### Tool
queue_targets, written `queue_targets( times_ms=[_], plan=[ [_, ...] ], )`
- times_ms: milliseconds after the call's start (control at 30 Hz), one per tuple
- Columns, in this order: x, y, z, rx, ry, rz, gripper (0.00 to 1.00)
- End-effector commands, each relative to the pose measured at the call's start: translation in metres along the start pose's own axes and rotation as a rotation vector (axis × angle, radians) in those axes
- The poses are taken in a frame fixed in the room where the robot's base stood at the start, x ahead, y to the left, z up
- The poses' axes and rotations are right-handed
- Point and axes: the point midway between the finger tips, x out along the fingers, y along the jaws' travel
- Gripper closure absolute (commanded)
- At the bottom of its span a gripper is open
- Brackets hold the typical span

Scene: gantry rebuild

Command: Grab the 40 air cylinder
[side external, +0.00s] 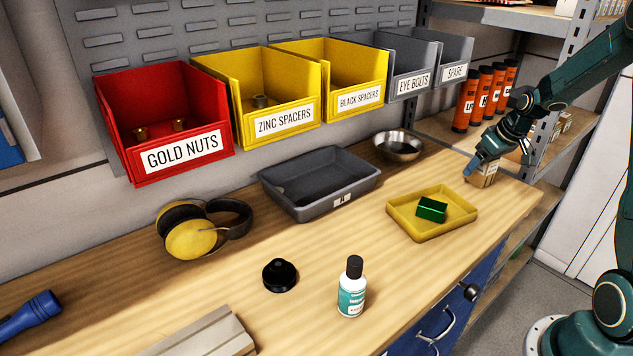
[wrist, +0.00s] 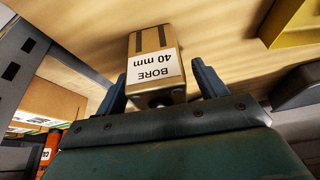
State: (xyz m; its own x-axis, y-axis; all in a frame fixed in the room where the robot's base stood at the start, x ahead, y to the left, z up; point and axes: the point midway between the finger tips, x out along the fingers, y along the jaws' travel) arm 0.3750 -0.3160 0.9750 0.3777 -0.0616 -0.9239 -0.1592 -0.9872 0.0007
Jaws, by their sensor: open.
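The 40 air cylinder is a small tan block with dark stripes and a white label reading "BORE 40 mm" (wrist: 150,64). In the side external view it (side external: 488,174) stands at the right end of the wooden bench, partly hidden by my gripper (side external: 473,167). In the wrist view my gripper (wrist: 161,84) is open, with one blue finger on each side of the cylinder's near end. A gap shows beside the right finger; whether the left one touches is unclear.
A yellow tray (side external: 403,229) with a green block (side external: 432,208) lies to the left of the cylinder. A metal bowl (side external: 398,146) and a grey tray (side external: 322,209) stand farther back. A grey shelf rack (side external: 549,150) with orange tubes (side external: 466,101) stands close behind.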

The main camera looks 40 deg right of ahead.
Motion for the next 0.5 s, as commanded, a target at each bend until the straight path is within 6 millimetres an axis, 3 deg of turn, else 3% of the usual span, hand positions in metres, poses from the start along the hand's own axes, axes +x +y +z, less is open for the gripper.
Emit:
queue_targets(
  times_ms=[400,500],
  plan=[
    [-0.0003,0.0,0.0,0.0,0.0,0.0,0.29],
    [-0.0003,0.0,0.0,0.0,0.0,0.0,0.47]
  ],
)
